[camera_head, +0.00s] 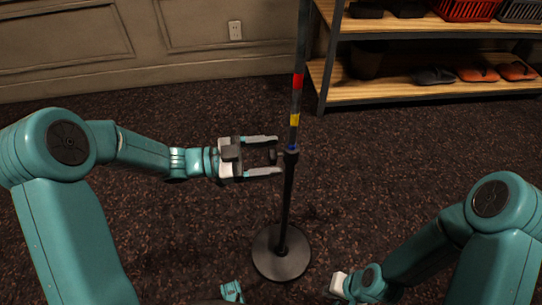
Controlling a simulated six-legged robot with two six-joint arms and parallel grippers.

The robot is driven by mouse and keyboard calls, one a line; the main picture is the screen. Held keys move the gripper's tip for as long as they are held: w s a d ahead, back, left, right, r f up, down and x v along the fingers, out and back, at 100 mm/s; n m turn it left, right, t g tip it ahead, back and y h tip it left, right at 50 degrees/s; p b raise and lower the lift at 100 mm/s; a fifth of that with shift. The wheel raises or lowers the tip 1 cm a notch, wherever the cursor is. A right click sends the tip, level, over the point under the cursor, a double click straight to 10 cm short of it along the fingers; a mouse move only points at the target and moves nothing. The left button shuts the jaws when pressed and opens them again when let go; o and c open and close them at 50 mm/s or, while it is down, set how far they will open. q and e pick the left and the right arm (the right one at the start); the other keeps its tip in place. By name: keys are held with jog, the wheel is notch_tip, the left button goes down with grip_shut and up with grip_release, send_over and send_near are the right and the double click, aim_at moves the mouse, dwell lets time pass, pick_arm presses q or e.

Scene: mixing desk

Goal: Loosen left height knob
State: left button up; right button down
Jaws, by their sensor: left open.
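A collar (291,151) sits at the pole's joint. A small dark knob (272,156) sticks out to the left of the collar. My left gripper (278,156) is open and points right, one finger above the knob and one below it. The knob lies between the fingertips; I see no clear contact. My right gripper (338,284) shows only in part at the lower right, and its fingers cannot be made out.
A shelf rack (425,92) with shoes and a red basket (468,10) stands behind the pole at the upper right. A wall with a socket (235,30) is at the back left. The carpet around the base is mostly clear.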

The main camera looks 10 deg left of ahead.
pick_arm(q)
jog(key=shift+w+d, duration=0.1)
jog(key=shift+d, duration=0.35)
jog(key=c, duration=1.1)
jog(key=shift+o, duration=0.2)
jog(key=n+p, duration=0.4)
jog(key=p, duration=0.1)
jog(key=shift+r+p, duration=0.35)
jog(key=shift+f+n+p, duration=0.1)
jog(key=shift+n+p, duration=0.25)
jog(key=shift+n, duration=0.15)
jog(key=shift+f+n, duration=0.25)
jog(key=shift+n, duration=0.15)
jog(key=o, duration=1.1)
jog(key=shift+c, duration=0.2)
